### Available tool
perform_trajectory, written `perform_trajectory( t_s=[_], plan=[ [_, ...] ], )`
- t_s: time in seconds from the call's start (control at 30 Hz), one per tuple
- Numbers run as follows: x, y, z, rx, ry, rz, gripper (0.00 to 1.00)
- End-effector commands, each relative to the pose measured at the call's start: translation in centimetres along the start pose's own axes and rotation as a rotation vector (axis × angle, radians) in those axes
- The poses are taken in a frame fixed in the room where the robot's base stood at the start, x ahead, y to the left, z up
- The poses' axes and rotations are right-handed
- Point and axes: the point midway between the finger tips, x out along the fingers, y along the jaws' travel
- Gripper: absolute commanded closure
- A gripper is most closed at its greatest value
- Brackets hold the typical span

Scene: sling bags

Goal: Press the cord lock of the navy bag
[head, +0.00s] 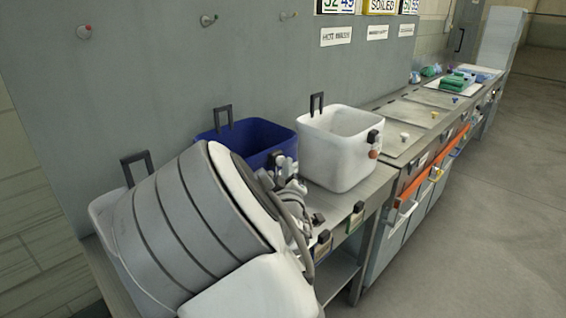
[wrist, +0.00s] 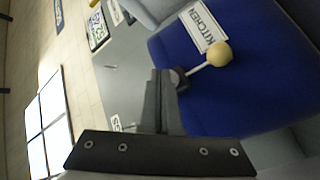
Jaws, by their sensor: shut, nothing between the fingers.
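The navy bag (head: 262,136) stands open on the bench in the head view, partly hidden by my arm. In the wrist view its navy side (wrist: 245,95) fills the right, with a white KITCHEN label (wrist: 203,28). A small dark piece, which looks like the cord lock (wrist: 182,77), sits on that side. A pale cord runs from it to a cream ball (wrist: 219,53). My gripper (wrist: 165,74) is shut and empty, its fingertips right beside the dark piece. I cannot tell whether they touch. The fingers partly cover the dark piece.
A white bag (head: 335,160) stands close on the right of the navy bag, with a dark lock and an orange ball (head: 373,154). Another pale bag (head: 103,207) is at the left behind my arm. A grey wall (head: 170,75) rises behind. The floor (head: 470,230) at right is clear.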

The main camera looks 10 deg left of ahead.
Motion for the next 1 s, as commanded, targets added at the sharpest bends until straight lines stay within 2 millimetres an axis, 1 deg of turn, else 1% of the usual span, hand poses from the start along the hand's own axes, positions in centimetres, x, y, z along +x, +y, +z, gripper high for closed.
perform_trajectory(
  t_s=[1.0],
  plan=[
    [0.57, -0.45, -0.47, 0.001, 0.001, 0.0, 1.0]
  ],
)
